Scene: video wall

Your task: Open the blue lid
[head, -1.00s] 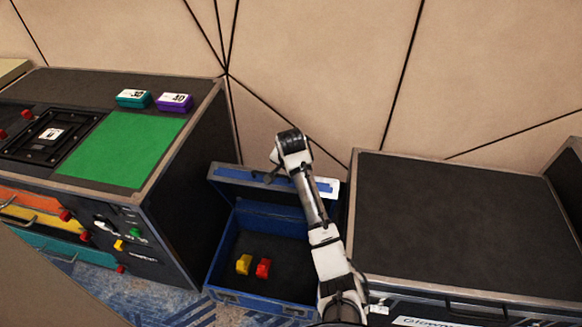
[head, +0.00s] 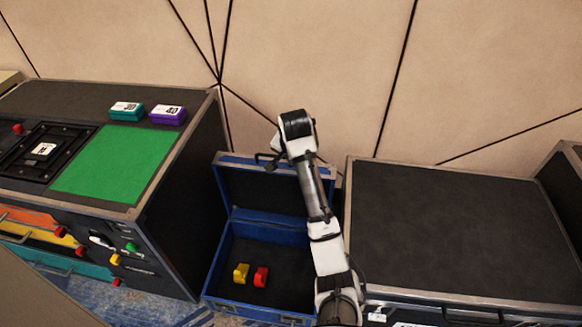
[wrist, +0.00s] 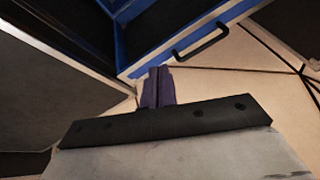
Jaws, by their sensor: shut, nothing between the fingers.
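The blue lid (head: 266,187) belongs to a blue case on the floor. It stands raised at the back of the case, its dark inner face showing; my arm covers its right part. My gripper (head: 262,160) is at the lid's upper edge, shut and empty. In the wrist view, the closed fingers (wrist: 158,86) are close to the lid's blue edge (wrist: 165,57), which carries a black handle (wrist: 202,42). I cannot tell whether they touch it. The case body (head: 240,304) is open below and holds a yellow block (head: 241,273) and a red block (head: 261,277).
A dark cabinet with a green mat (head: 115,164), a teal box (head: 126,111) and a purple box (head: 168,115) stands left. A dark flat-topped case (head: 445,230) stands close on the right. The panelled wall (head: 320,60) rises behind.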

